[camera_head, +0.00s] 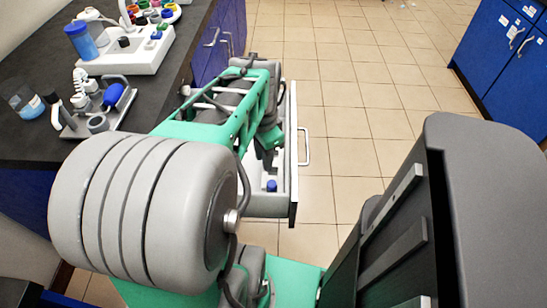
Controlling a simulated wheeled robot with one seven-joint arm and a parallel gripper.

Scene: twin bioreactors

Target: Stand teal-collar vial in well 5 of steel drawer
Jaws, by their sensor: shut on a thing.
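The drawer (293,190) is pulled out from the dark-topped bench, with a pale front and a bar handle on its right side. My green and grey arm crosses above it and hides much of its inside. My gripper (268,160) shows only in part, small and dark, low over the open drawer. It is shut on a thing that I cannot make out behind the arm. A blue-capped vial (271,186) stands in the drawer, nearer to me than the gripper. I cannot make out a teal collar or the well numbers.
Blue cabinets (500,60) stand far right. Tiled floor (345,100) beyond the drawer is clear.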

